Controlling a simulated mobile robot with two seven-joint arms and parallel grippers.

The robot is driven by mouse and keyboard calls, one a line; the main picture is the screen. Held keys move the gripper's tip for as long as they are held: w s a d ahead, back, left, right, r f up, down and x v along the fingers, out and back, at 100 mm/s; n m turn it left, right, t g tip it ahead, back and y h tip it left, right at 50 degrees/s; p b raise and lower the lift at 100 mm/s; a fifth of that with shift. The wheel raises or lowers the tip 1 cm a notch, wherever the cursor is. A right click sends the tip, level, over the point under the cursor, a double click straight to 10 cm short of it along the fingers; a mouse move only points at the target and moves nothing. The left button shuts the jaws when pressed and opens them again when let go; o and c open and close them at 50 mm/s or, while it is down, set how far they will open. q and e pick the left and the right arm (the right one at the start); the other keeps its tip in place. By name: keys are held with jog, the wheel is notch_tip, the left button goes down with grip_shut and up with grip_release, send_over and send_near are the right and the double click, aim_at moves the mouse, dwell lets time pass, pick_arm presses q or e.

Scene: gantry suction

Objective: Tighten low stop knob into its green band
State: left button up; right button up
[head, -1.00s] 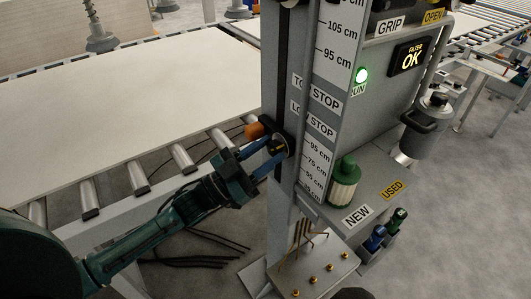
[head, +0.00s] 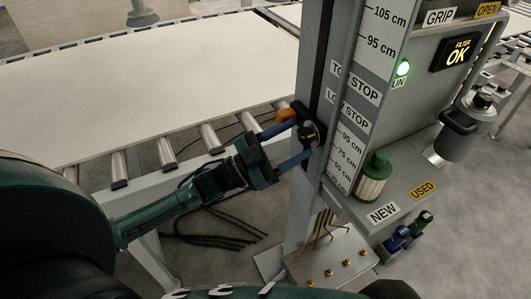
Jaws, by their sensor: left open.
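The low stop knob (head: 309,133) is a small dark round knob with a yellowish mark. It sits on the column (head: 312,60), left of the LOW STOP label (head: 347,110). My left gripper (head: 304,138) has two blue fingers reaching in from the left. One finger is above the knob and one below, and the jaws are open around it. Whether either finger touches the knob cannot be told. An orange part (head: 286,116) shows just left of the knob, partly behind the upper finger. I cannot make out a green band at the knob. My right gripper is not in view.
A roller conveyor (head: 213,139) with a large pale sheet (head: 150,90) lies behind my left arm. Right of the column are a green-topped filter (head: 374,178), a lit green lamp (head: 403,68) and a grey canister (head: 462,127). Thin rods (head: 322,225) stand by the column foot.

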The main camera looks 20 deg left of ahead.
pick_arm(q)
jog(key=b+v, duration=0.2)
jog(key=v, duration=1)
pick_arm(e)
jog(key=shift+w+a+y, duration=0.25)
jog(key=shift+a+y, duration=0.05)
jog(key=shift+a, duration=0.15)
